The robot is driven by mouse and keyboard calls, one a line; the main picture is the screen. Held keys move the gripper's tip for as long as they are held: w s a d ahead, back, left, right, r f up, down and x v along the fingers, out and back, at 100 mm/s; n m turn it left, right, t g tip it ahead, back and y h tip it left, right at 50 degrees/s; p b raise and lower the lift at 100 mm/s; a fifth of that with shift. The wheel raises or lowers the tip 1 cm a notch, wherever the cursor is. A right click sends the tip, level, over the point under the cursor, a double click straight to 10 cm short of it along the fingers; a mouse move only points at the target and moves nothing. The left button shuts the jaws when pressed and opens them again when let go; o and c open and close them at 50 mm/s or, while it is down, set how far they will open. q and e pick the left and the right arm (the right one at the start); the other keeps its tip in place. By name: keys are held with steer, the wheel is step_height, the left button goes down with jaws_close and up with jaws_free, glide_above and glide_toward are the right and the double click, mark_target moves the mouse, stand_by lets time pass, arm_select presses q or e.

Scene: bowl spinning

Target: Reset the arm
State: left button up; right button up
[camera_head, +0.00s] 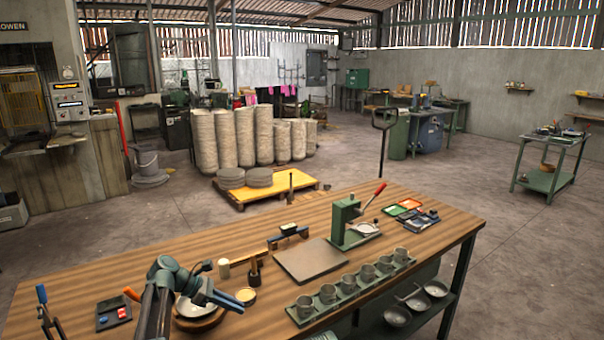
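My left arm comes in at the bottom left, and its gripper (228,300) points right above the wooden workbench (290,255). It is over or beside a shallow metal bowl (190,309) on a round wooden base (203,324). The arm hides part of the bowl and base. I cannot tell whether the gripper touches the bowl, or whether its fingers are open or shut. My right gripper is not in view.
A green rack of metal cups (350,290) runs along the front edge. A green hand press (347,222) stands farther back. Dark tray (113,312) at left.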

arm_select(q)
steer(key=s+d+f+m+g+y+b, duration=0.25)
steer(key=s+d+f+m+y, duration=0.5)
steer(key=s+d+m, duration=0.65)
steer(key=s+f+m+y, duration=0.4)
steer(key=s+m, duration=0.6)
steer(key=s, duration=0.2)
steer(key=shift+a+f+m+t+b, duration=0.2)
steer(key=shift+a+m+t+b, duration=0.15)
steer(key=shift+a+m+b, duration=0.1)
